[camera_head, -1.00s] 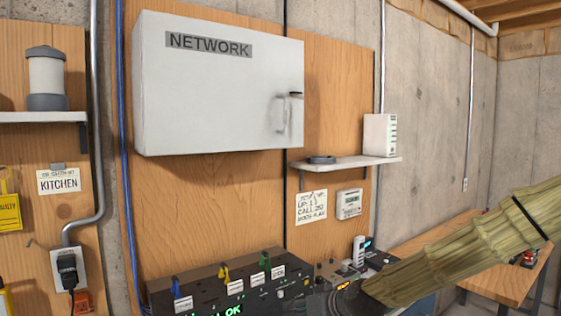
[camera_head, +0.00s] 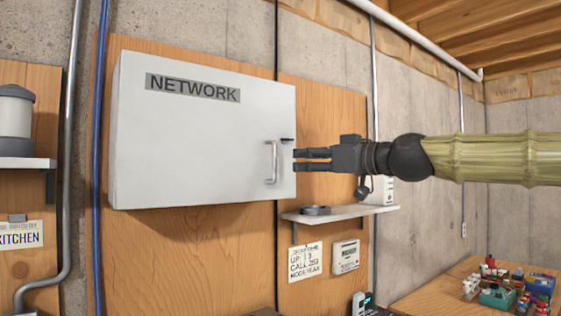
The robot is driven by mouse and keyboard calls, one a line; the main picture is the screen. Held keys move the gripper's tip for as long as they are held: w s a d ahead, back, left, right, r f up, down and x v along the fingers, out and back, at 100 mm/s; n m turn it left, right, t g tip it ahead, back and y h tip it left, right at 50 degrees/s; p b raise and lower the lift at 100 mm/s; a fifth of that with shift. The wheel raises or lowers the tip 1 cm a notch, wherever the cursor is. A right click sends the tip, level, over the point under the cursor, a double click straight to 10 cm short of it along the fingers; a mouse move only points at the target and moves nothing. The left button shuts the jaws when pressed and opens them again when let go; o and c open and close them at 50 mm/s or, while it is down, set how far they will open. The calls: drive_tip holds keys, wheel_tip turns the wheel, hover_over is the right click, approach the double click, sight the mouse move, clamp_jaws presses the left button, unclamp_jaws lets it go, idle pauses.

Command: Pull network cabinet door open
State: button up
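The network cabinet (camera_head: 200,135) is a white box on a plywood panel, with a grey NETWORK label on its door. The door looks closed. Its handle (camera_head: 272,162) is an upright light-grey bar near the door's right edge. A small dark latch piece (camera_head: 288,139) sits just above and right of the handle. My gripper (camera_head: 298,159) comes in from the right, its dark fingers pointing left at the cabinet's right edge, just right of the handle. The two fingers show a gap between them with nothing seen in it. Whether they touch the cabinet I cannot tell.
A white shelf (camera_head: 345,213) below my gripper holds a dark round item (camera_head: 316,210) and a white device (camera_head: 380,190). A wooden bench (camera_head: 440,292) with small parts stands at lower right.

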sight(276, 161)
drive_tip(key=p+x, duration=0.3)
drive_tip(key=x, duration=0.6)
clamp_jaws()
